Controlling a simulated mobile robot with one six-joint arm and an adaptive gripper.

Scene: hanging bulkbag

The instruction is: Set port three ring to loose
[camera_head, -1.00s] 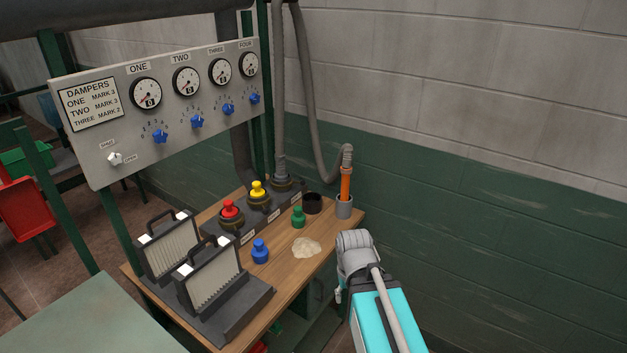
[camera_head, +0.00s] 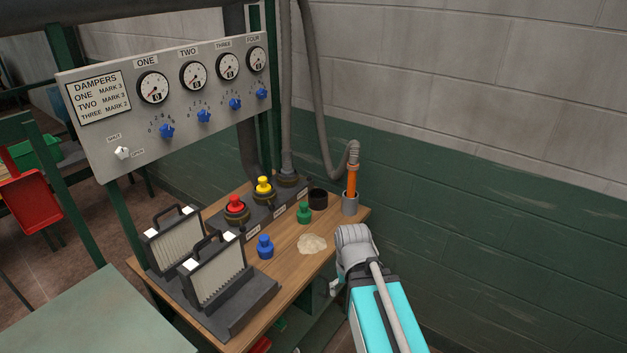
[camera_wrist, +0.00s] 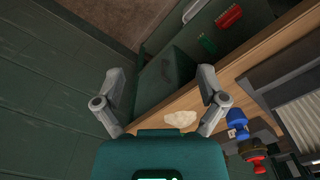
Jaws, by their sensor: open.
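A dark port block (camera_head: 268,214) lies along the back of the wooden bench, with small white labels too small to read. A red plug (camera_head: 235,205) and a yellow plug (camera_head: 264,187) stand in two of its dark rings. A grey hose comes down into the third, farthest ring (camera_head: 287,180); its setting cannot be read. My gripper (camera_wrist: 160,85) is open and empty in the wrist view, its two fingers wide apart above the bench's edge and floor. In the head view my arm's end is at the bench's front right, apart from the port block; the fingers are mostly hidden there.
Blue (camera_head: 265,247) and green (camera_head: 304,213) plugs, a pale powder heap (camera_head: 312,244), a black cup (camera_head: 318,199) and a grey holder (camera_head: 350,203) with an orange-ended hose nozzle stand on the bench. Two filter panels (camera_head: 217,273) stand left. A damper panel (camera_head: 170,100) hangs above.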

